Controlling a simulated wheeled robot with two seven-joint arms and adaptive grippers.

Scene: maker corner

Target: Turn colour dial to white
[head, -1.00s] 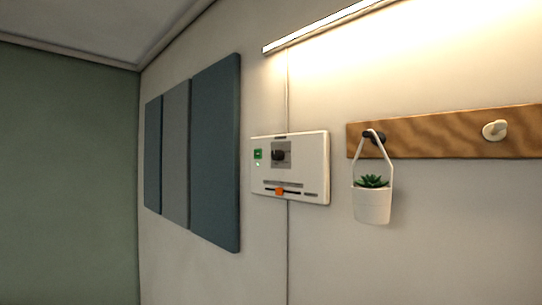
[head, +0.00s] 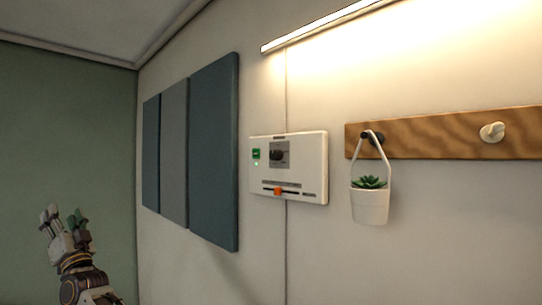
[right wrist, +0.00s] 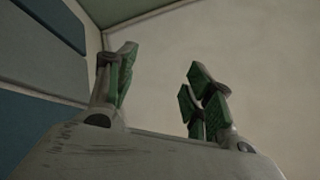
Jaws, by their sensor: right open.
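The colour dial (head: 277,155) is a dark knob on a grey square in the upper part of a white wall panel (head: 313,170). The panel also has a green switch (head: 256,154) at its left and an orange slider (head: 278,191) below. The dial's markings are too small to read. My right gripper (head: 63,217) is at the lower left of the head view, pointing up, well apart from the panel. In the right wrist view its green-padded fingers (right wrist: 160,85) are spread with nothing between them. My left gripper is not in view.
A white hanging pot (head: 370,207) with a succulent hangs from a dark peg on a wooden rail (head: 430,135) right of the panel. Blue and grey wall boards (head: 215,150) are at the left. A lit strip lamp (head: 325,25) runs above. The space before the panel is clear.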

